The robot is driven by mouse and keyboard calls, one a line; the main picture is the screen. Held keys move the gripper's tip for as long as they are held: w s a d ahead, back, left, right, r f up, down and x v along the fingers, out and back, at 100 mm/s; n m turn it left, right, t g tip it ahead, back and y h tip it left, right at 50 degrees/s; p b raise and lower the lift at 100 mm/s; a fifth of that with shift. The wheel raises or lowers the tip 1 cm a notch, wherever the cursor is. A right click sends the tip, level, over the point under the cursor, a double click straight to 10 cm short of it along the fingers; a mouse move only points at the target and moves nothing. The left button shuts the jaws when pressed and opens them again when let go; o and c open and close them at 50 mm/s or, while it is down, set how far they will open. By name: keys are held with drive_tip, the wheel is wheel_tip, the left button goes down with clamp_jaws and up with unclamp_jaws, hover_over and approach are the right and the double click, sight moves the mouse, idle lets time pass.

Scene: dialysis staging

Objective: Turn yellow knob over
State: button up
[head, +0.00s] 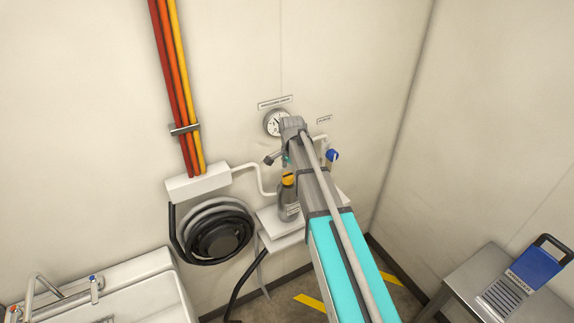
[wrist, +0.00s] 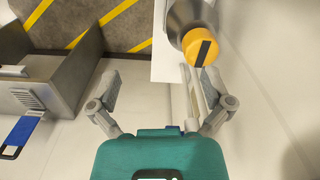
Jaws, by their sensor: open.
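The yellow knob (wrist: 199,47) is a round cap with a black bar across its face. It sits on the end of a grey metal cylinder (wrist: 190,14). In the head view the knob (head: 288,178) tops the upright grey cylinder (head: 289,206), just left of my arm. My gripper (wrist: 160,78) is open and empty in the wrist view. The knob appears just past the right fingertip, off to the right of the gap between the fingers. I cannot tell the exact distance between them. My arm hides part of the area right of the cylinder.
A white shelf (head: 267,217) holds the cylinder against the wall. A pressure gauge (head: 275,123) and a blue-handled valve (head: 333,155) are on the wall above. A coiled black hose (head: 214,237) hangs left. A metal table (head: 470,275) with a blue-handled device (head: 530,272) stands right.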

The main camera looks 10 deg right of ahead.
sight(288, 175)
drive_tip(key=w+r+m+p, duration=0.3)
drive_tip(key=w+r+p, duration=0.1)
drive_tip(key=w+r, duration=0.2)
drive_tip(key=shift+p, duration=0.35)
drive_tip(key=shift+f, duration=0.1)
wheel_tip(288, 175, down, 14)
drive_tip(key=b, duration=1.4)
drive_tip(key=shift+r, duration=0.25)
drive_tip(key=shift+c, duration=0.3)
drive_tip(key=c, duration=1.1)
